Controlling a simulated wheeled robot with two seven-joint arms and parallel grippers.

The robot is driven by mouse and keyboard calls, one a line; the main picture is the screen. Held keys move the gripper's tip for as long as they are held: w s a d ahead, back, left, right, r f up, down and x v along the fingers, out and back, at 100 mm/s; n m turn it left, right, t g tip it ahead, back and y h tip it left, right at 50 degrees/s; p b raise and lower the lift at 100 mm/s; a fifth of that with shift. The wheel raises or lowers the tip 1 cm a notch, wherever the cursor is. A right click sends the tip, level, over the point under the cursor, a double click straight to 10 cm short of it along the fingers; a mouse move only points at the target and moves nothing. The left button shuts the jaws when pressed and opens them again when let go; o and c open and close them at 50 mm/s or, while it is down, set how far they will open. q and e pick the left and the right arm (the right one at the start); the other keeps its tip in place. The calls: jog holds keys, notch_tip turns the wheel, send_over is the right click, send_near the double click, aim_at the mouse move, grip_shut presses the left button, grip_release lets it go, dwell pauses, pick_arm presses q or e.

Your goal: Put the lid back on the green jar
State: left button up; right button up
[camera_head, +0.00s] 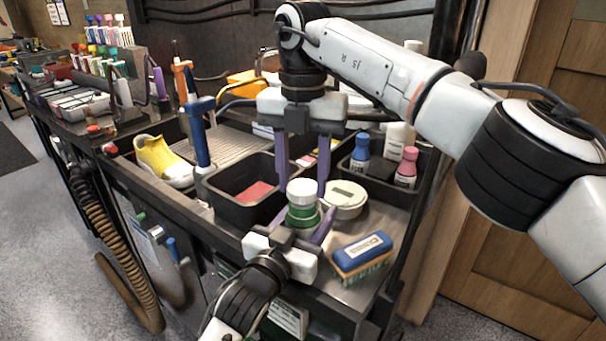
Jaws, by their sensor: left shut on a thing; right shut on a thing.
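The green jar (302,217) stands upright near the front of the cart top. The white lid (301,190) sits level at the jar's mouth; I cannot tell whether it is seated or threaded. My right gripper (302,192) points straight down from above and is shut on the lid, one finger on each side. The jar's lower part is partly hidden by my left gripper.
A round white tin (345,196) stands close right of the jar. A blue-backed brush (362,254) lies front right. A black bin (238,211) is close left. Pink-capped (406,168) and blue-capped (360,153) bottles stand behind right. A yellow sneaker (160,160) is far left.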

aim_at(303, 222)
jog(key=shift+f, duration=0.7)
jog(key=shift+f, duration=0.55)
jog(key=m, duration=2.2)
jog(key=shift+m, duration=0.4)
